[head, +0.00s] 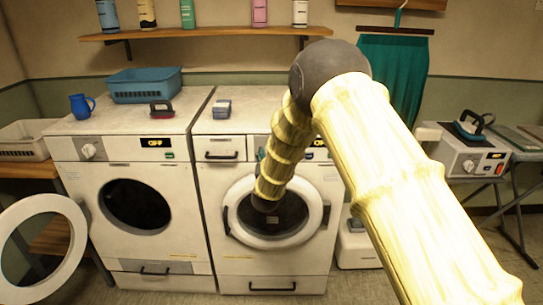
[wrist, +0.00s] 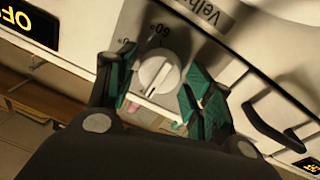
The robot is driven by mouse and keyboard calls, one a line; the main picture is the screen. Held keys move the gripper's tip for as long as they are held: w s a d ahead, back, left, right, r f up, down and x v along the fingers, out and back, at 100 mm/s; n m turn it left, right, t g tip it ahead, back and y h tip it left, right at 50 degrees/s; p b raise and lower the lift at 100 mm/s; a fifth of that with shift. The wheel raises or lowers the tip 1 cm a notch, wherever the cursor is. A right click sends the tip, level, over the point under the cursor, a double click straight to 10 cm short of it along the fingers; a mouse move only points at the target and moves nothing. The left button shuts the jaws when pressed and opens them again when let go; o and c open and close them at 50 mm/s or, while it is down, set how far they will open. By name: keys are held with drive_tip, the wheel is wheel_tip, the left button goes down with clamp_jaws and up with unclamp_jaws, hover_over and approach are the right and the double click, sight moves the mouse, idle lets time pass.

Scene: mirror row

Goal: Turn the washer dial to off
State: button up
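The dial (wrist: 157,74) is a round white knob with a dark pointer line, on a light panel with small degree marks such as 60 beside it. My gripper (wrist: 160,90) is open, with a green-padded finger on either side of the dial. Whether either pad touches it, I cannot tell. In the head view my arm reaches to the right-hand washer (head: 221,275) and hides the dial and most of the gripper. That washer's round door is shut. A display (wrist: 22,18) reading OFF is at the left of the wrist view.
A drawer handle (wrist: 272,130) is close by on the same panel. The left-hand machine (head: 175,195) has its round door (head: 75,222) swung open. An ironing board stands right.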

drive_tip(key=shift+o, duration=0.3)
drive_tip(key=s, duration=1.2)
drive_tip(key=shift+a+f, duration=0.4)
drive_tip(key=shift+f, duration=0.05)
drive_tip(key=shift+f, duration=0.15)
drive_tip(key=s+d+f+g, duration=0.3)
drive_tip(key=s+d+f, duration=0.25)
drive_tip(key=f, duration=0.35)
drive_tip(key=s+d+f+g+y, duration=0.1)
drive_tip(key=s+d+f+g, duration=0.25)
drive_tip(key=s+f, duration=0.5)
drive_tip(key=s+d+f+g, duration=0.3)
drive_tip(key=s+d+f, duration=0.2)
drive_tip(key=f, duration=0.5)
drive_tip(key=s+d+f+g, duration=0.3)
drive_tip(key=s, duration=0.9)
drive_tip(key=s+d+f+m+g, duration=0.1)
drive_tip(key=s+d+f+g, duration=0.2)
drive_tip(key=s, duration=0.9)
drive_tip(key=s+d+f+m+g, duration=0.1)
drive_tip(key=s+d+f+g, duration=0.2)
drive_tip(key=s, duration=0.9)
drive_tip(key=shift+d+f+y, duration=0.3)
drive_tip(key=shift+d+f, duration=0.05)
drive_tip(key=shift+f, duration=0.55)
drive_tip(key=shift+g, duration=0.25)
